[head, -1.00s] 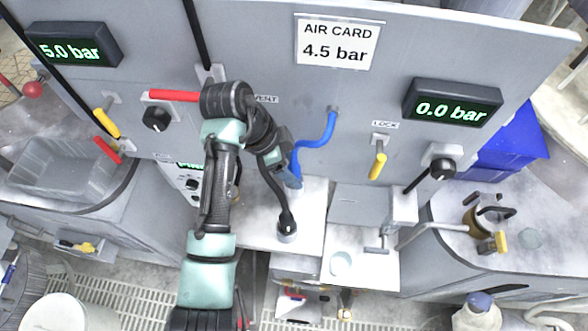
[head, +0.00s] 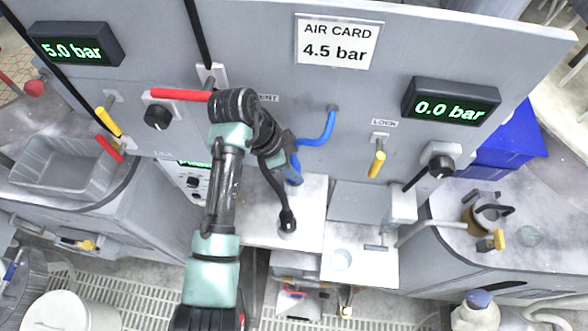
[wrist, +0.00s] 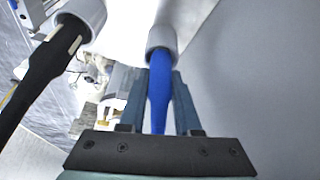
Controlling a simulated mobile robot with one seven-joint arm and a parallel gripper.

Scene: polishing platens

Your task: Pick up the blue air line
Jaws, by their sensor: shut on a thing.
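The blue air line (head: 328,128) comes out of the grey panel and curves down and left to my gripper (head: 293,176) in the head view. In the wrist view, the blue air line (wrist: 158,88) runs between the two fingers of my gripper (wrist: 160,92), which is shut on it. Its far end in that view enters a pale grey collar (wrist: 162,42). In the head view my wrist hides part of the line near the grip.
A black hose (head: 275,190) hangs beside my gripper, ending in a grey fitting on the pale worktop (head: 258,225). Red (head: 178,95) and yellow (head: 377,164) handles stick out of the panel. A dark knob (head: 440,165) with a bar is at right.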

